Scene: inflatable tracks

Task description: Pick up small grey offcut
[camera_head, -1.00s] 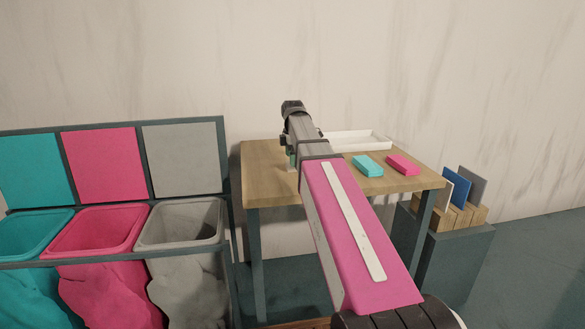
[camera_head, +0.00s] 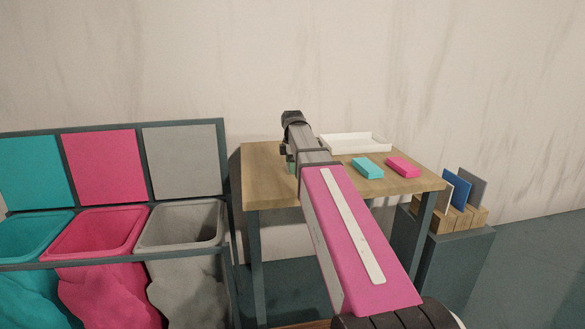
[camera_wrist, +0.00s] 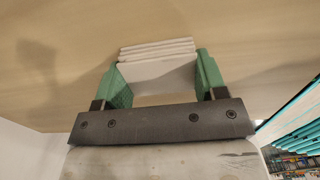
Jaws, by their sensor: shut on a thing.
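In the wrist view, my gripper (camera_wrist: 160,80) has its two green fingers shut on the small grey offcut (camera_wrist: 158,72), a pale block with a ridged far side. The offcut sits between the fingers, with the wooden surface behind it; I cannot tell whether it touches that surface. In the head view, my gripper (camera_head: 291,160) is over the left part of the wooden table (camera_head: 262,185), mostly hidden by my arm, and the offcut cannot be made out there.
A teal block (camera_head: 367,168) and a pink block (camera_head: 403,167) lie on the table at right, before a white tray (camera_head: 355,143). Teal (camera_head: 35,226), pink (camera_head: 95,232) and grey (camera_head: 181,228) bins stand at left. A dark stand (camera_head: 450,255) holds upright panels at right.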

